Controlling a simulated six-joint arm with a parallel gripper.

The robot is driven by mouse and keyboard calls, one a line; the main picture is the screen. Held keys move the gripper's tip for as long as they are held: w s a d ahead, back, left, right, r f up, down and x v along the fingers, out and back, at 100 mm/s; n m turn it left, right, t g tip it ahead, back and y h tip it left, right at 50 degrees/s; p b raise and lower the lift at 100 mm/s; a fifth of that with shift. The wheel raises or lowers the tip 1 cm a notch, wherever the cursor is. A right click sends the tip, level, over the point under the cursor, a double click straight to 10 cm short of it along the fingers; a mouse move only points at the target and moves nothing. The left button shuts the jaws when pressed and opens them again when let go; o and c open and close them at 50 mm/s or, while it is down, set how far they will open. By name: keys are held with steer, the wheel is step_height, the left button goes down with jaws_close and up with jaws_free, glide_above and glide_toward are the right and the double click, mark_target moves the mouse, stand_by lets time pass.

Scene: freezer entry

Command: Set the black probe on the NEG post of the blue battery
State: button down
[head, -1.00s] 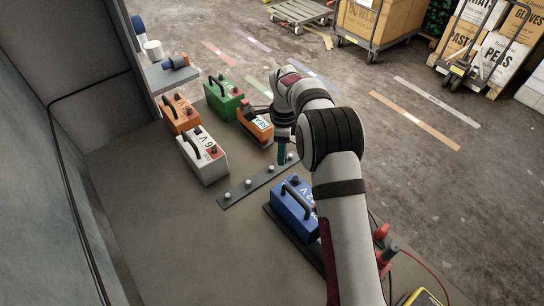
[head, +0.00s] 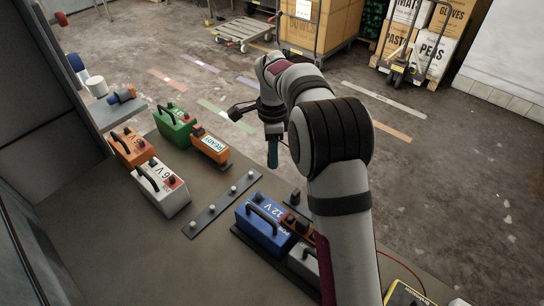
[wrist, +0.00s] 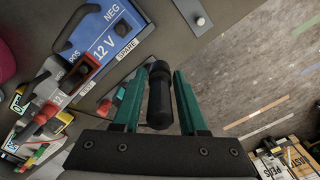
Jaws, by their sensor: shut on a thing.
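The blue battery (head: 262,232), marked 12 V with a carry handle, sits on the bench, left of my arm. In the wrist view the blue battery (wrist: 112,62) is at upper left, its NEG label near a dark post (wrist: 122,28). The black probe (wrist: 158,100), a black cylinder, is between the green fingers of my gripper (wrist: 160,85), which is shut on it. In the head view my gripper (head: 272,152) points down, above and beyond the battery, apart from it. The probe cannot be made out there.
A dark strip with several metal studs (head: 222,205) lies left of the battery. White (head: 160,190), orange (head: 131,148) and green (head: 174,122) batteries and an orange READY box (head: 210,145) stand farther left. A red clamp (wrist: 45,115) shows in the wrist view.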

steer(key=shift+r, duration=0.4)
glide_above(258, 195)
steer(key=shift+r, duration=0.3)
steer(key=shift+f, duration=2)
steer(key=shift+f, duration=1.35)
steer(key=shift+c, duration=1.8)
jaws_free()
